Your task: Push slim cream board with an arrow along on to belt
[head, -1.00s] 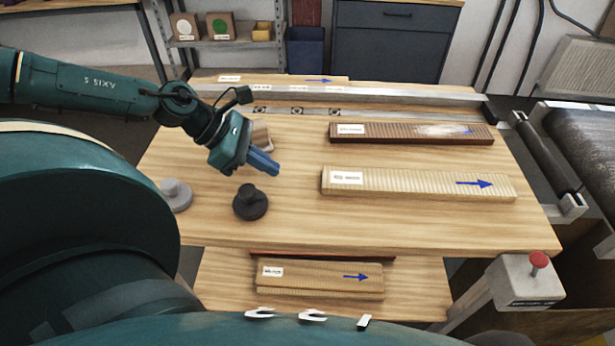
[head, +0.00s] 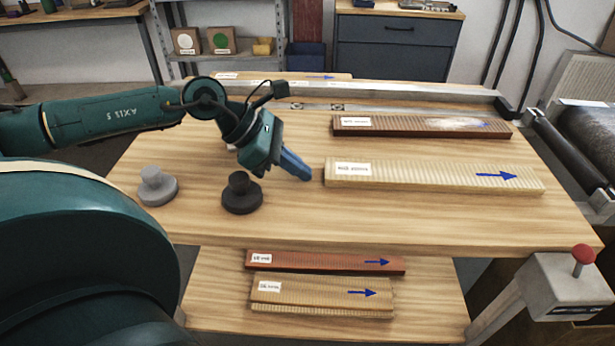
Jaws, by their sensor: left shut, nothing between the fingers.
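The slim cream board (head: 430,176) lies flat on the wooden table, with a white label near its left end and a blue arrow pointing right. My left gripper (head: 302,173) is shut and empty. Its blue fingers are just left of the board's left end, with a small gap seeming to remain. The dark belt (head: 592,135) is at the right edge of the view, beyond a roller, and is partly cut off. My right gripper is not in view.
A dark brown board (head: 420,127) lies behind the cream one, before a metal rail (head: 400,93). Black (head: 241,195) and grey (head: 157,187) knobbed weights stand at left. More boards (head: 320,292) lie on a lower shelf.

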